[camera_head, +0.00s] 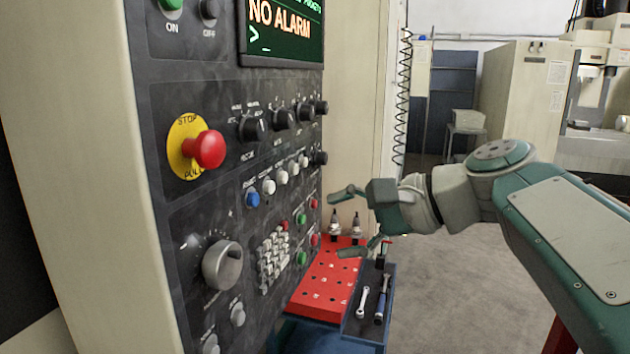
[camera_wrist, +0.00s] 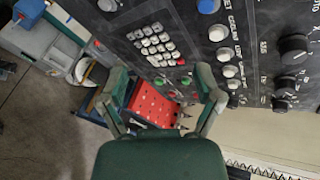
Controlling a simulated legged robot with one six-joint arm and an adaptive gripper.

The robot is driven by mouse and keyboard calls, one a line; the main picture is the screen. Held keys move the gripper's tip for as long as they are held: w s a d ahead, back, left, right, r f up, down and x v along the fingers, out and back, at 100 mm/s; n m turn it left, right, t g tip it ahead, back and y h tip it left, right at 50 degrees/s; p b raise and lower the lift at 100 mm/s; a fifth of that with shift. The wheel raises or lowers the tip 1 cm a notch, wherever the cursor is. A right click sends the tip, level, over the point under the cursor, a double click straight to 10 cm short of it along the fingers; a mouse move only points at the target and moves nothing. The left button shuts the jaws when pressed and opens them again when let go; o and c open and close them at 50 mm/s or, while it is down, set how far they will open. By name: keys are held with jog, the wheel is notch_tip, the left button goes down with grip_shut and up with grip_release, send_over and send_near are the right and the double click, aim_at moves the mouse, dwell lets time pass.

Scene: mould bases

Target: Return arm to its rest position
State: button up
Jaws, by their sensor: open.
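My gripper (camera_head: 347,222) is open and empty in the head view. Its two fingers are spread and point left toward the black control panel (camera_head: 190,110). My green and beige arm comes in from the right, bent in front of the panel. In the wrist view, the fingers of my gripper (camera_wrist: 168,88) are apart, with the panel's keypad (camera_wrist: 153,43) beyond them. No object is between the fingers.
A red perforated tray (camera_head: 310,290) with two tool holders at its far end stands below my gripper. A dark tray (camera_head: 352,325) with wrenches lies beside it. A red stop button (camera_head: 207,149) sticks out of the panel. Grey floor (camera_head: 440,270) is open at right.

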jog(key=s+d+f+n+h, duration=0.3)
jog(key=s+f+h, duration=0.1)
jog(key=f, duration=0.4)
jog(key=s+d+f+n+h, duration=0.3)
jog(key=s+d+f+n, duration=0.1)
jog(key=f, duration=0.4)
jog(key=s+d+f+n+h, duration=0.3)
jog(key=s+f, duration=0.3)
jog(key=f, duration=0.2)
jog(key=shift+d+h, duration=0.5)
jog(key=shift+h, duration=0.3)
